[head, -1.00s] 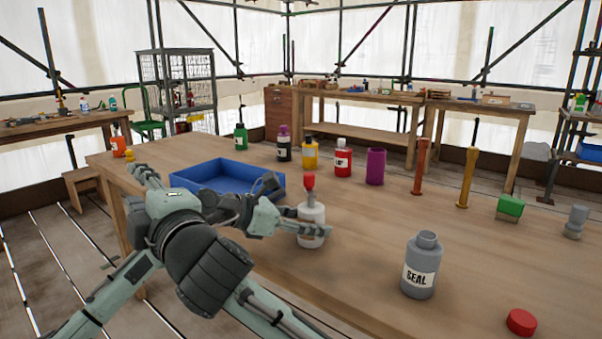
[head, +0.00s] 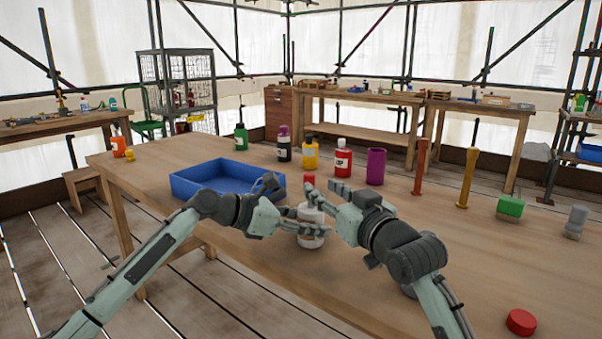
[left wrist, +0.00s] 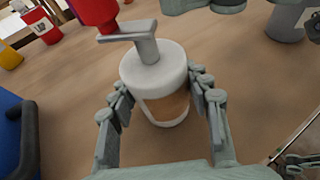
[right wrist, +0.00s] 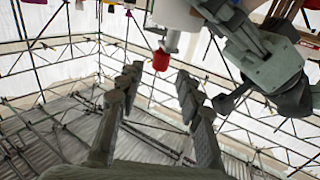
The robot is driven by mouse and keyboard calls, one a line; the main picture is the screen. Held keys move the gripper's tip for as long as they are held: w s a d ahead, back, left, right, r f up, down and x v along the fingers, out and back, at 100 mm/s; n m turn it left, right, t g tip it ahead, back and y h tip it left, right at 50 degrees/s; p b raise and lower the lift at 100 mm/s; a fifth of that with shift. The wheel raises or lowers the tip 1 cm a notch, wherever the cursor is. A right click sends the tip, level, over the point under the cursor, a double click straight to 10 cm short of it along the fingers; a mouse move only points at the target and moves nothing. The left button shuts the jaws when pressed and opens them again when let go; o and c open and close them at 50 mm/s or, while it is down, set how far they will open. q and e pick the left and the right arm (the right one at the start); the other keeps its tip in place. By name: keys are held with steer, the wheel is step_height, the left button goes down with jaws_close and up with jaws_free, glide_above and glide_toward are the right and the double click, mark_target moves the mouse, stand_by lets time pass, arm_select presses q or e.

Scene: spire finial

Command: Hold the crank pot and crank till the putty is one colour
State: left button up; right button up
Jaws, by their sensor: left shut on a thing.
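The crank pot (head: 311,238) stands upright on the wooden table, with a white lid and body. My left gripper (head: 302,224) is shut around its body, a finger on each side in the left wrist view (left wrist: 162,100). Orange-brown putty (left wrist: 168,106) shows through the pot's side; I cannot make out streaks. A grey crank (left wrist: 140,36) rises from the lid and ends in a red knob (left wrist: 96,12). My right gripper (head: 320,192) is open and empty beside the knob. In the right wrist view the knob (right wrist: 160,60) appears beyond the spread fingertips, apparently untouched.
A blue tray (head: 185,188) lies left of the pot. Several bottles, a purple cup (head: 375,167) and upright posts stand behind. A grey bottle (left wrist: 286,18) is mostly hidden behind my right arm in the head view. A red cap (head: 521,322) lies at the front right.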

steer(key=x, duration=1)
steer(key=shift+w+a, duration=0.25)
steer(key=shift+w, duration=0.05)
steer(key=shift+c, duration=0.5)
jaws_close()
